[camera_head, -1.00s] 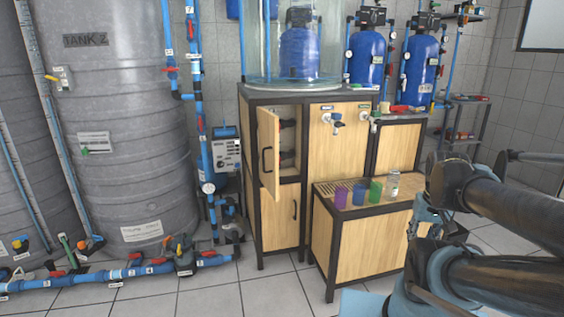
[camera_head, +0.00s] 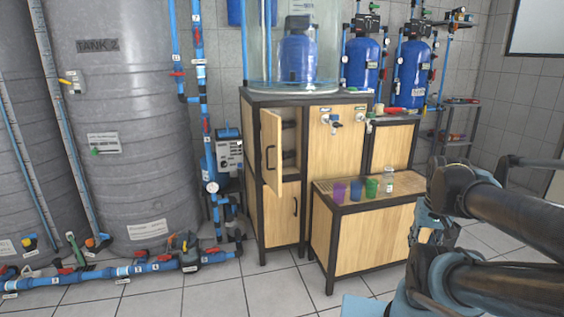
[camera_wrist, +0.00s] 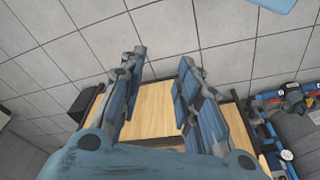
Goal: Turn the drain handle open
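Several small valve handles are in the head view, and I cannot tell which one is the drain handle. A green-handled valve (camera_head: 75,248) stands at the foot of the tank marked TANK 2 (camera_head: 120,120). My gripper (camera_wrist: 160,57) is open and empty in the wrist view, its two fingers wide apart. In the head view it is at the lower right, far from the floor pipe and in front of the wooden bench.
A wooden cabinet (camera_head: 280,222) with its upper door ajar carries a glass cylinder. A low bench (camera_head: 350,245) holds purple, blue and green cups and a small bottle. Blue pressure vessels (camera_head: 361,62) stand behind. The tiled floor (camera_head: 215,293) in front is clear.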

